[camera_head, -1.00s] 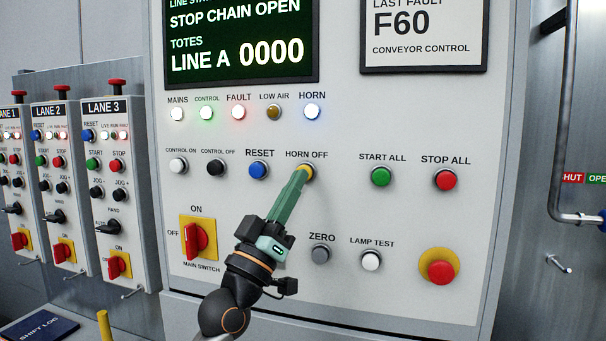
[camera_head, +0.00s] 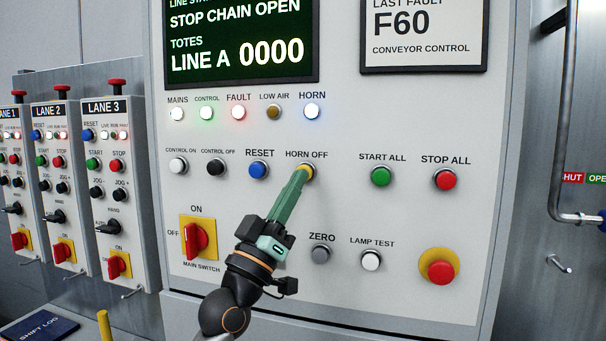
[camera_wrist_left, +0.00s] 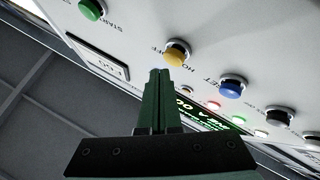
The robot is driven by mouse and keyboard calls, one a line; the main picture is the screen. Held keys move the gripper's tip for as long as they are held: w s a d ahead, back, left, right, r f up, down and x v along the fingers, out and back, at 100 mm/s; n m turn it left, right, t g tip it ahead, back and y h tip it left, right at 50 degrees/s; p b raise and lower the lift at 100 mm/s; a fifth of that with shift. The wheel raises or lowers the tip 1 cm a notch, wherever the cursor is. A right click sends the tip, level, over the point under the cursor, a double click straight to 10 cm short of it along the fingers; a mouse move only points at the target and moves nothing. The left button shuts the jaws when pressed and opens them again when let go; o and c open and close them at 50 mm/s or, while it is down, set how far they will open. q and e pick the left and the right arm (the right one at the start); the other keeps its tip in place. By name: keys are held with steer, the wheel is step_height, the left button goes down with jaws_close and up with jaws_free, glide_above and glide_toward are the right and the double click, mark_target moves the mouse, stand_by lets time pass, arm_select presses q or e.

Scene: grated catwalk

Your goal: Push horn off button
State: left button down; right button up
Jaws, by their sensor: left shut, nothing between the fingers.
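The yellow horn off button (camera_head: 308,171) is on the grey panel under its HORN OFF label. My left gripper (camera_head: 301,175) is shut and empty, with its green fingers pointing up at the button and covering its lower left part. In the left wrist view the yellow button (camera_wrist_left: 176,53) sits just beyond the shut fingertips (camera_wrist_left: 160,72); whether they touch it I cannot tell. The HORN lamp (camera_head: 312,111) above glows bluish white. My right gripper is not in view.
The blue reset button (camera_head: 257,170) is left of the yellow one, and the green start all button (camera_head: 380,177) is to the right. Below are the grey zero button (camera_head: 320,254), the white lamp test button (camera_head: 371,260) and the red main switch (camera_head: 197,239).

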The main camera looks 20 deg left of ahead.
arm_select(q)
steer(key=shift+w, duration=0.15)
steer(key=shift+w, duration=0.2)
steer(key=shift+w+b, duration=0.35)
steer(key=shift+w, duration=0.45)
stand_by(0.9)
steer(key=shift+s+d, duration=0.1)
steer(key=shift+s, duration=0.05)
steer(key=shift+s+p, duration=0.6)
steer(key=shift+s, duration=0.45)
steer(key=s+p, duration=0.2)
steer(key=s, duration=0.3)
